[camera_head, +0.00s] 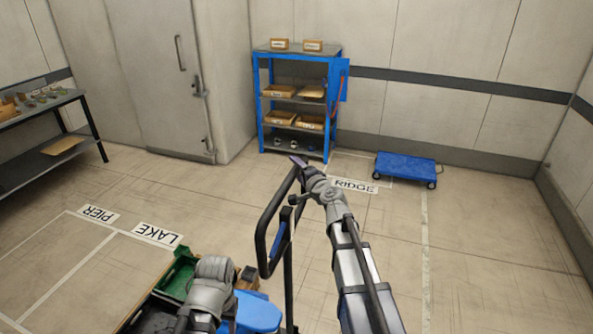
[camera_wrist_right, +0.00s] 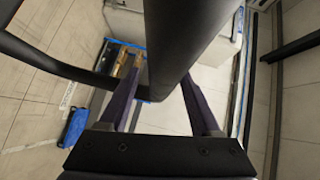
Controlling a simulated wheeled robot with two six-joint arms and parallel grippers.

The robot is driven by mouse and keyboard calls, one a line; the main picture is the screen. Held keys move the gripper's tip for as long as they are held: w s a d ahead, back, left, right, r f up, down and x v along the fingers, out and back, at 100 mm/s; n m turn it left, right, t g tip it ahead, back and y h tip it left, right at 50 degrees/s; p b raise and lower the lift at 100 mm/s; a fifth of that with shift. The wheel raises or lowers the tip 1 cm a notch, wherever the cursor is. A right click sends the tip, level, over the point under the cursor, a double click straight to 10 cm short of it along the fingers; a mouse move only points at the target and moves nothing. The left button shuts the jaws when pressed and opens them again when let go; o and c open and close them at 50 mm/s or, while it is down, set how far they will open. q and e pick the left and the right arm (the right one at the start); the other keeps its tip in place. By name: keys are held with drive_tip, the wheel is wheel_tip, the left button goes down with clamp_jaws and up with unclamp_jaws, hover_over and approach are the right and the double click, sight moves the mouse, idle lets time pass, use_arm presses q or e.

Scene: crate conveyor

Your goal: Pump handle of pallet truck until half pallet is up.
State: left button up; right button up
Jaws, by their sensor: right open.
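The pallet truck's handle (camera_head: 264,235) is a tall black loop standing up at the bottom middle of the head view. My right gripper (camera_head: 297,162) is at the top of the loop. In the right wrist view my open right gripper (camera_wrist_right: 160,105) has a thick black bar of the handle (camera_wrist_right: 185,35) passing between its purple fingers; I cannot tell whether they touch. The truck's blue body (camera_head: 258,314) shows low beside the handle. A green crate (camera_head: 180,272) is left of it, and the half pallet is mostly hidden beneath. My left arm is over the load; its gripper does not show.
A blue shelf rack (camera_head: 262,105) with boxes stands at the back wall. A grey table (camera_head: 48,105) is at the left. The floor on the right is clear.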

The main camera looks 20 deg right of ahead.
drive_tip(key=shift+w, duration=0.1)
clamp_jaws()
idle(0.5)
idle(0.9)
